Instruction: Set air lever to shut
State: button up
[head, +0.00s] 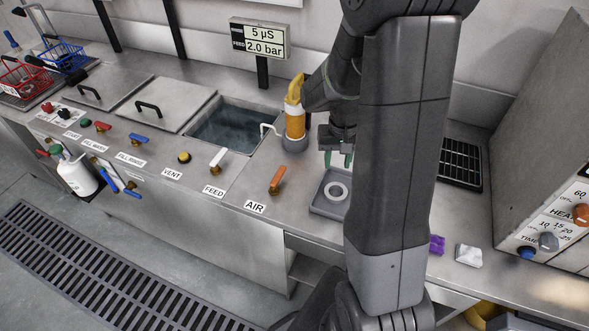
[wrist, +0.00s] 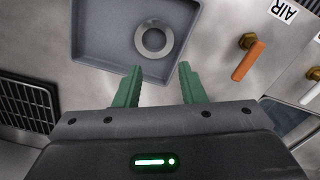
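The air lever (head: 277,180) has an orange handle on a brass valve and sits on the counter's front part, above the label AIR (head: 255,206). In the wrist view the air lever (wrist: 248,60) is at the upper right, beside its label (wrist: 283,10). My gripper (head: 338,158) is above the grey tray, to the right of the lever and apart from it. In the wrist view my gripper (wrist: 160,72) shows two green fingers spread apart with nothing between them. My arm hides part of the counter to the right.
A grey tray (head: 322,208) with a metal ring (head: 337,191) lies below my gripper. An orange bottle (head: 295,122) stands behind the lever. The white feed lever (head: 217,160) is to its left. An open water tank (head: 232,126) lies further back.

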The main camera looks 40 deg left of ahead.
aim_at(274, 184)
jog(key=u, duration=1.7)
jog(key=j+z, duration=0.15)
jog(key=j, duration=0.8)
